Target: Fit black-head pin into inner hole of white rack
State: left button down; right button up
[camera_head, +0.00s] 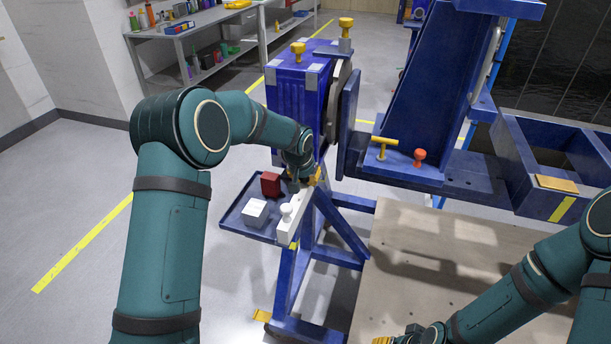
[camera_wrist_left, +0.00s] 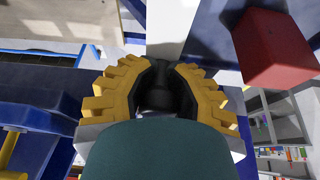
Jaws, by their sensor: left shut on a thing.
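The white rack (camera_head: 294,224) is a narrow white bar at the front edge of a blue side tray in the head view. A white-headed pin (camera_head: 287,212) stands on its nearer part. My left gripper (camera_head: 306,179) is at the rack's far end. In the left wrist view its yellow fingers (camera_wrist_left: 157,92) are shut around the black-head pin (camera_wrist_left: 158,95), of which only a dark part shows. The pin's lower end and the inner hole are hidden, so I cannot tell whether the pin is in the hole. My right gripper (camera_head: 405,338) is partly cut off at the bottom edge.
A red block (camera_head: 271,183) and a white block (camera_head: 255,212) sit on the blue tray (camera_head: 236,216); the red block also shows in the left wrist view (camera_wrist_left: 275,48). The blue rotary jig (camera_head: 300,105) rises just behind my left gripper. A yellow T-handle (camera_head: 383,145) and red knob (camera_head: 420,156) stand right.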

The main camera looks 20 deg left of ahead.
pick_arm(q)
jog(key=shift+f, duration=0.1)
jog(key=c, duration=0.8)
grip_release()
jog(key=v, duration=1.2)
